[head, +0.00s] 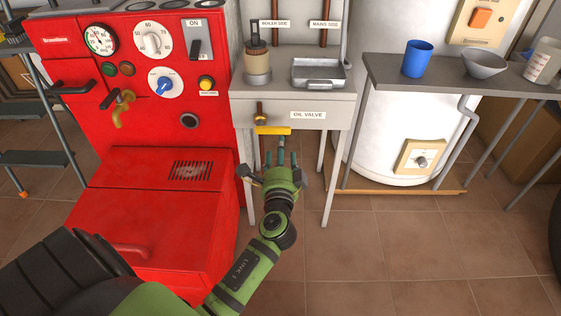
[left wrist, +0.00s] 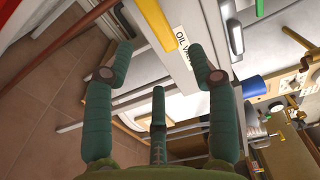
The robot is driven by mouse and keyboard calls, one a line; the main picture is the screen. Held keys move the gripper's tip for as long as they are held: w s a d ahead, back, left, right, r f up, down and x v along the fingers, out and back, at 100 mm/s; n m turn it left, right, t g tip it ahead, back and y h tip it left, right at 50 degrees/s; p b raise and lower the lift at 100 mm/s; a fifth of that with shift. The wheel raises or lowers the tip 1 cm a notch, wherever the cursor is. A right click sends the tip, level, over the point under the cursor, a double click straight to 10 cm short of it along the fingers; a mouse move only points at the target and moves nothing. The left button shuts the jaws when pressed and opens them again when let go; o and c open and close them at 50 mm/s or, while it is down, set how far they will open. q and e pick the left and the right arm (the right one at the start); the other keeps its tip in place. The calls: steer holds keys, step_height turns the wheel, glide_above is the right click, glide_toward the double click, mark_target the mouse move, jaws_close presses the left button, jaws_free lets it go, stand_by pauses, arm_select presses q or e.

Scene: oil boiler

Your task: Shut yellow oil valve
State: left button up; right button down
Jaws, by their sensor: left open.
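The yellow oil valve lever (head: 273,130) lies level under the grey shelf front, just below a brass fitting (head: 260,115) and left of the OIL VALVE label (head: 308,115). In the left wrist view the yellow lever (left wrist: 153,20) shows at the top, beyond the fingertips. My left gripper (head: 275,158) is just below the lever in the head view, with its fingers pointing up toward it. Its green fingers are spread and empty in the left wrist view (left wrist: 162,55). I see no contact with the lever. My right gripper is not in view.
A red boiler (head: 140,100) stands left of the valve, with its lower red box (head: 165,190) beside my left arm. Grey stand legs (head: 333,165) are right of the gripper. A metal tray (head: 318,83) rests on the shelf above. Tiled floor is clear at lower right.

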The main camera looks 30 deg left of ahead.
arm_select(q)
steer(key=shift+v, duration=1.75)
steer(key=shift+a, duration=0.1)
